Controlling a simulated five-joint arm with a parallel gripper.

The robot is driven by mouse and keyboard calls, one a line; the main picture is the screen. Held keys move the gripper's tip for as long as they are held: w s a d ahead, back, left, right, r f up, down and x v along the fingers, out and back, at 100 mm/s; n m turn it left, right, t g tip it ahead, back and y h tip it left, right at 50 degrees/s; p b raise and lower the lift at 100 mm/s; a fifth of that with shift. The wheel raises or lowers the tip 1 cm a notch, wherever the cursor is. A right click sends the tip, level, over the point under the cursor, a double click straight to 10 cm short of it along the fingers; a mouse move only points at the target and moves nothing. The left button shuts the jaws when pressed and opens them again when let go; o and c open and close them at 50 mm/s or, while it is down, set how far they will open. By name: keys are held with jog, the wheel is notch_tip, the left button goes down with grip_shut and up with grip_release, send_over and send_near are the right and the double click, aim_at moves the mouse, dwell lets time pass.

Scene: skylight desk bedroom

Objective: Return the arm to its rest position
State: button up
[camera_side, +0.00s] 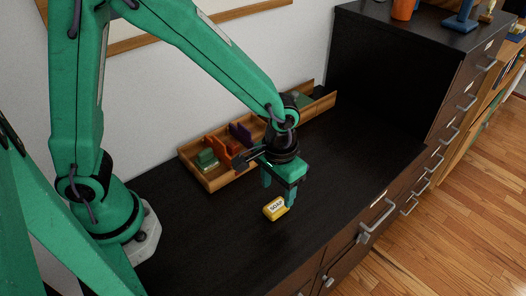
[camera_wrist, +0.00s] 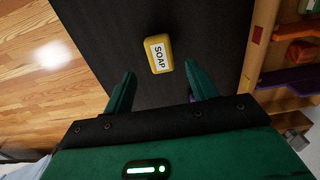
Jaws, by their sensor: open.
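My green arm reaches out over the black desk top, with its gripper (camera_side: 279,190) pointing down. The gripper is open and holds nothing. In the wrist view its two green fingers (camera_wrist: 163,88) stand apart with bare black surface between them. A yellow soap bar (camera_side: 275,208) with a white label lies on the desk just below and beside the fingers. In the wrist view the soap (camera_wrist: 158,54) lies beyond the fingertips, apart from both, with its label reading SOAP.
A wooden tray (camera_side: 215,184) with compartments stands along the wall behind the gripper, holding green, orange and purple items. A dark cabinet (camera_side: 385,75) rises at the right end of the desk. The desk's front edge has drawers with handles. The desk around the soap is clear.

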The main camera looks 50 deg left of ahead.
aim_at(276, 205)
notch_tip(276, 205, up, 6)
notch_tip(276, 205, down, 12)
notch_tip(276, 205, up, 2)
jog(key=shift+r, duration=0.2)
jog(key=r, duration=0.1)
jog(key=s+r, duration=0.1)
jog(key=d+r, duration=0.1)
jog(key=shift+s, duration=0.15)
jog(key=shift+s+d+r, duration=0.4)
jog(key=shift+s+r, duration=0.1)
jog(key=shift+s, duration=0.3)
dwell(1.4)
